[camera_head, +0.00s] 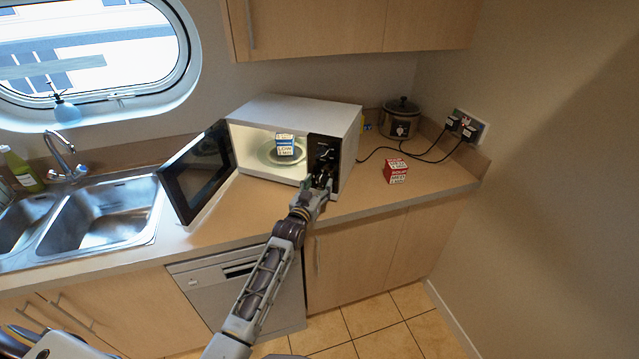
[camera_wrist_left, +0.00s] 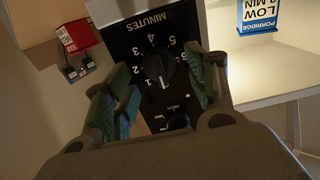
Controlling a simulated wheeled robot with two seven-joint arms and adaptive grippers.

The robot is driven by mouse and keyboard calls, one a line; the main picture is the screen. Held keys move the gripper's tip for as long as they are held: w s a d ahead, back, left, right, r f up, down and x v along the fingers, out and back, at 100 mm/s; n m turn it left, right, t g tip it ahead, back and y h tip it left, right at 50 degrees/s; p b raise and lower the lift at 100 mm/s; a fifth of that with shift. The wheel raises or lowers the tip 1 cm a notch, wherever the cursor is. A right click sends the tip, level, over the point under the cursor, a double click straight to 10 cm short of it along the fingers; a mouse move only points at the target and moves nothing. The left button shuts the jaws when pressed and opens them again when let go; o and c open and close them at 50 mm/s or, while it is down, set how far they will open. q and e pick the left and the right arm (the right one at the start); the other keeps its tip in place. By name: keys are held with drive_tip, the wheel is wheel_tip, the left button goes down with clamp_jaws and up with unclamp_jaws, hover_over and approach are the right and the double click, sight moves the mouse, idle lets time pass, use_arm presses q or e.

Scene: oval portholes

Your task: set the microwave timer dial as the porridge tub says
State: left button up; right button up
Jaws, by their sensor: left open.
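The microwave (camera_head: 290,110) stands on the counter with its door (camera_head: 200,172) open to the left. The porridge tub (camera_head: 285,145), white and blue, is inside on the plate; its label reads LOW and 2 MIN. It also shows upside down in the left wrist view (camera_wrist_left: 262,14). The black timer dial (camera_wrist_left: 158,70), under MINUTES and ringed by numbers, lies between the open fingers of my left gripper (camera_wrist_left: 160,88). I cannot tell whether they touch it, or surely where its pointer stands. A second knob (camera_wrist_left: 178,121) is partly hidden. My left gripper (camera_head: 318,186) covers part of the panel (camera_head: 325,150).
A red and white box (camera_head: 396,172) stands right of the microwave. A slow cooker (camera_head: 400,120) and plugged cords (camera_head: 425,155) are behind it. The sink (camera_head: 100,212) is at left. Bare counter (camera_head: 250,205) lies in front of the microwave.

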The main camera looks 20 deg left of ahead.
use_arm(q)
drive_tip(key=shift+w, duration=0.85)
drive_tip(key=c, duration=1)
